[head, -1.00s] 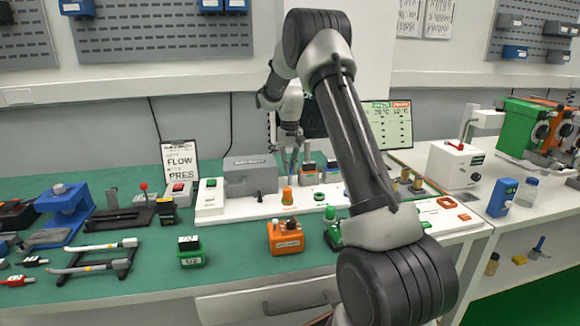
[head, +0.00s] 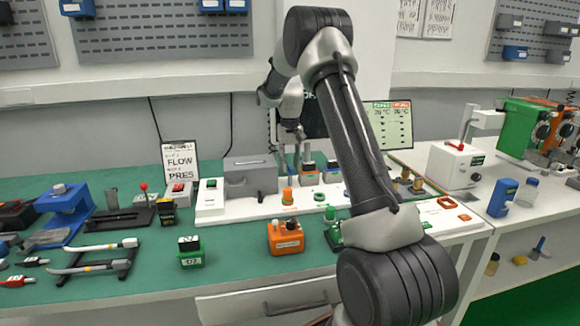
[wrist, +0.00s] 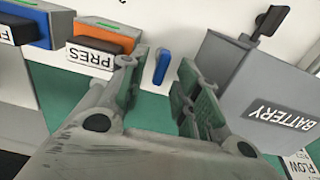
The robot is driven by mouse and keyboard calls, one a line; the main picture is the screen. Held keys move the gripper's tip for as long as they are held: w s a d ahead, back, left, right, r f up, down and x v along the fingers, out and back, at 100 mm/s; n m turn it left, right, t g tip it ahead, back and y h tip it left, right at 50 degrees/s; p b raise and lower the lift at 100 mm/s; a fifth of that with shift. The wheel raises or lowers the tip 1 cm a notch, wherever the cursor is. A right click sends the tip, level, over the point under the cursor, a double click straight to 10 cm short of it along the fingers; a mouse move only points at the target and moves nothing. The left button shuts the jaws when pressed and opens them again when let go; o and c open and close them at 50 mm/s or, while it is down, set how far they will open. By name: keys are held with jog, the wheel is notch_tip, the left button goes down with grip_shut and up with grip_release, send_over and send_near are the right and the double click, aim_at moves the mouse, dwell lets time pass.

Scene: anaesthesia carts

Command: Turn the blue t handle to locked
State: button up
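The blue handle (wrist: 162,66) shows in the wrist view as a short upright bar on a white panel. It sits just beyond and between the tips of my gripper (wrist: 158,72). The fingers are apart, with nothing visibly held; I cannot tell whether either one touches the handle. In the head view my gripper (head: 300,152) hangs over the white panel (head: 262,210), right of the grey box.
In the wrist view a grey BATTERY box (wrist: 262,88) stands close on the right and an orange block (wrist: 100,37) with a PRES label is on the left. In the head view an orange knob (head: 288,195) and a black monitor (head: 316,115) are near my gripper.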

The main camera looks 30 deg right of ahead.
aim_at(291, 169)
notch_tip(291, 169, up, 11)
dwell(0.3)
dwell(0.4)
jog(key=f, duration=0.1)
jog(key=s+f, duration=0.1)
jog(key=f, duration=0.1)
jog(key=shift+s+a, duration=0.1)
jog(key=shift+s, duration=0.1)
jog(key=s+a+r+n+t, duration=0.1)
jog(key=s+a+r, duration=0.1)
jog(key=s, duration=1.1)
jog(key=s+a+r+n+t, duration=0.1)
jog(key=s+a+r+t, duration=0.1)
jog(key=s, duration=1.1)
jog(key=s+a+r+n+t, duration=0.1)
jog(key=s+a+r, duration=0.2)
jog(key=s, duration=1)
jog(key=shift+s+a+r, duration=0.3)
jog(key=shift+a+r, duration=0.1)
jog(key=shift+a, duration=0.95)
